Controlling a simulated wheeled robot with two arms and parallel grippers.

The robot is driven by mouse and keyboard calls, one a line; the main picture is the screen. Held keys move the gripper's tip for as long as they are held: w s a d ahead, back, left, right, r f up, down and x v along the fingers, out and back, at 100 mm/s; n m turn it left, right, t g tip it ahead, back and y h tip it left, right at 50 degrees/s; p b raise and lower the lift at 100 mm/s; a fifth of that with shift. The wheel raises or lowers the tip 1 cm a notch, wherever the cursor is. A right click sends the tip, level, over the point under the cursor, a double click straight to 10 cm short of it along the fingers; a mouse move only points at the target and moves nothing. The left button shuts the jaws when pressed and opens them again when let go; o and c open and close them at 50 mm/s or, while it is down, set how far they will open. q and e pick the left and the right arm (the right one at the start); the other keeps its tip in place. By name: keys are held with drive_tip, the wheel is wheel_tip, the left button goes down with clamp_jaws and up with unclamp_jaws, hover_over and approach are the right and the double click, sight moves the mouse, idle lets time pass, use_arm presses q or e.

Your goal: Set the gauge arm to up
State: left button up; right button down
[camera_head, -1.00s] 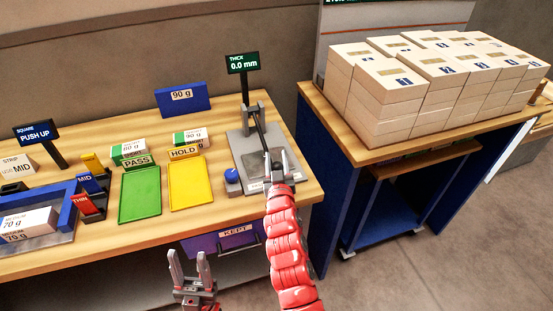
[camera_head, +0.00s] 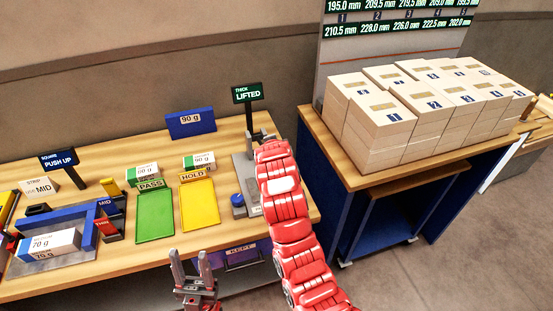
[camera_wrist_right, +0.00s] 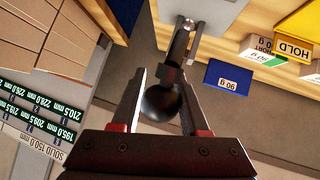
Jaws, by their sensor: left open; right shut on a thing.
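The thickness gauge (camera_head: 243,170) stands at the right end of the wooden bench, mostly hidden behind my red right arm. Its display (camera_head: 248,93) reads THICK LIFTED. In the right wrist view the gauge arm (camera_wrist_right: 177,55) runs from its pivot to a dark round knob (camera_wrist_right: 161,102). My right gripper (camera_wrist_right: 160,85) has its fingers on either side of that knob and is shut on it. In the head view the right gripper is hidden by the arm. My left gripper (camera_head: 191,262) is open and empty in front of the bench edge.
A green PASS mat (camera_head: 154,215) and a yellow HOLD mat (camera_head: 199,203) lie left of the gauge, with labelled packs behind them. A blue button (camera_head: 238,199) sits beside the gauge. A table of stacked reams (camera_head: 420,110) stands at the right.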

drive_tip(key=w+a+r+b, duration=0.1)
drive_tip(key=w+r+b, duration=0.3)
drive_tip(key=w+r, duration=0.1)
drive_tip(key=shift+a+r+g, duration=0.25)
drive_tip(key=shift+r+g, duration=0.05)
drive_tip(key=shift+r, duration=0.15)
drive_tip(key=shift+c, duration=2.2)
unclamp_jaws()
